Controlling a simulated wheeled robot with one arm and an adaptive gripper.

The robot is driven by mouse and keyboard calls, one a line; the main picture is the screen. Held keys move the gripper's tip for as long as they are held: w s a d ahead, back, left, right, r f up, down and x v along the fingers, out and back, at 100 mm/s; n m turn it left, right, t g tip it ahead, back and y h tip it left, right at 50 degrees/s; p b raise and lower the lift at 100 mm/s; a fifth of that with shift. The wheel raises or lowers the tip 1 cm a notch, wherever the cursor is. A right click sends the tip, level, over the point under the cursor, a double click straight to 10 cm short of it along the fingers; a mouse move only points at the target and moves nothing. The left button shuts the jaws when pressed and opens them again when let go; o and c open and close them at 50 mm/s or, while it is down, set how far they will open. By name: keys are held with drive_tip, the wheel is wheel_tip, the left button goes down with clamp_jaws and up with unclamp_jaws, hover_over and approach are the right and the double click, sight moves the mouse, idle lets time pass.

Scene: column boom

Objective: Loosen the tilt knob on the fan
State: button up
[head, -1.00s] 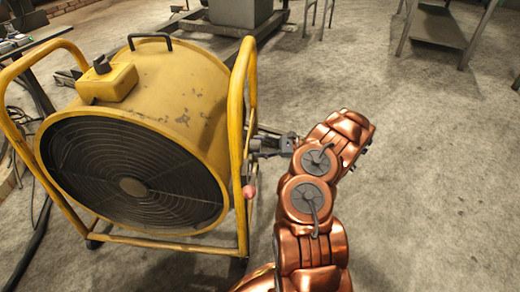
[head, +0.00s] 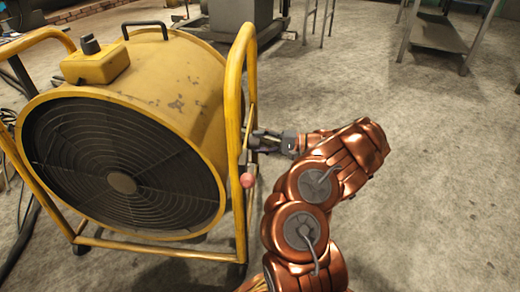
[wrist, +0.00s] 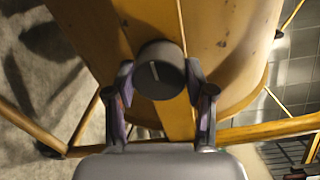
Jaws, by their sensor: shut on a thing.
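The yellow drum fan (head: 175,85) stands in a tubular yellow frame at the left of the head view. The dark round tilt knob (wrist: 160,72) shows in the wrist view, on a yellow bar of the frame, with a short pale mark on its face. My gripper (wrist: 160,85) has one finger on each side of the knob and is shut on it. In the head view, my gripper (head: 262,142) reaches the fan's right side from the right. There the knob cannot be made out behind the frame and fingers.
A red ball (head: 247,180) sits just below my gripper at the frame's right upright. A yellow box with a dark knob (head: 90,60) is on top of the drum. A metal shelf (head: 438,35) stands at the back right. The concrete floor on the right is clear.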

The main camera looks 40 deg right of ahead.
drive_tip(key=shift+f+n+b, duration=0.2)
drive_tip(key=shift+n+b, duration=1)
drive_tip(key=shift+r+n+b, duration=0.15)
drive_tip(key=shift+n+b, duration=0.65)
drive_tip(key=shift+n, duration=0.2)
drive_tip(key=o, duration=1.2)
drive_tip(key=shift+c, duration=0.2)
drive_tip(key=v, duration=1.2)
drive_tip(key=shift+s, duration=0.15)
drive_tip(key=shift+s, duration=0.1)
